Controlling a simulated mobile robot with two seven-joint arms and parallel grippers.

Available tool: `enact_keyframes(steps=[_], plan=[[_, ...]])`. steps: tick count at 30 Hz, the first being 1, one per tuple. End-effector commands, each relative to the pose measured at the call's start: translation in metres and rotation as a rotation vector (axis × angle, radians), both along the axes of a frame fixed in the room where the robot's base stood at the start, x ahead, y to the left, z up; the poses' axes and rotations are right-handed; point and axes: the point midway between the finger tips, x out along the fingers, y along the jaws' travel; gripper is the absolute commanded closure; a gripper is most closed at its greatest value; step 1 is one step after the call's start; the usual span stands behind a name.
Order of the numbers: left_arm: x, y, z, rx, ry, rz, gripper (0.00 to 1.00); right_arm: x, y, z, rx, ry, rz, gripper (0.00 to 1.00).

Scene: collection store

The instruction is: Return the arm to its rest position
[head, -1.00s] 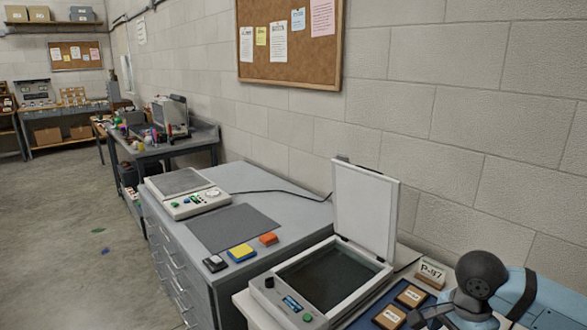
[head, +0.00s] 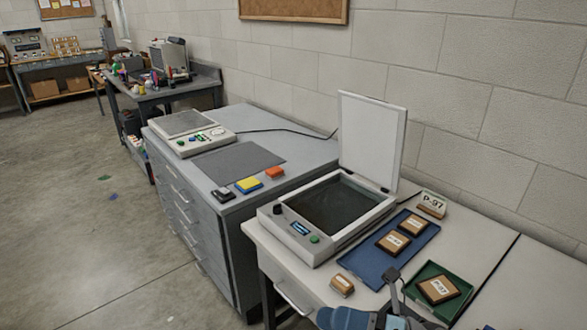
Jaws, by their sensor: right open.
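My right gripper (head: 397,287) shows at the bottom of the head view, with part of my blue-grey arm at the lower edge. It is open, and I see nothing held in it. Its dark fingers appear in front of the gap between the blue tray (head: 356,262) and the green tray (head: 462,284); I cannot tell how high above the table they are. My left gripper is not in view.
A scanner (head: 290,237) with its lid up stands on the white table (head: 492,240). Labelled blocks lie in both trays; a small block (head: 342,285) lies in front of the blue tray. A P-97 sign (head: 432,204) stands behind. A grey drawer cabinet (head: 190,215) stands left.

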Motion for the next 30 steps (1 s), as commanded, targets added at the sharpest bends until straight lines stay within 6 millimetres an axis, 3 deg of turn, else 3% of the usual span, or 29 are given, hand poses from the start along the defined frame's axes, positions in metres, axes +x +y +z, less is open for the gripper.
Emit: enact_keyframes(steps=[1,5,8,12,20,22,30], plan=[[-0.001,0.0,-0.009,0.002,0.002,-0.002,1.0,0.004,-0.005,-0.014,0.127,0.182,-0.087,0.0],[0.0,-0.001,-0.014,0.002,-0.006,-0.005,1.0,0.021,-0.038,-0.057,0.445,0.687,-0.318,0.0],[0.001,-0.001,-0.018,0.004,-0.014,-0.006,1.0,0.018,-0.067,-0.113,0.664,1.075,-0.483,0.0],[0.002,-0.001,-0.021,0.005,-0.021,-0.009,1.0,-0.008,-0.095,-0.188,0.893,1.507,-0.66,0.0],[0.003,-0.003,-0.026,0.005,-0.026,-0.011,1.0,-0.083,-0.113,-0.286,1.168,2.065,-0.881,0.0],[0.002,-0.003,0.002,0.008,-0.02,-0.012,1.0,-0.082,-0.115,-0.26,1.172,2.072,-0.882,0.0],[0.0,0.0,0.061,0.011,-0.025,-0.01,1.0,-0.084,-0.118,-0.205,1.162,2.062,-0.898,0.0]])
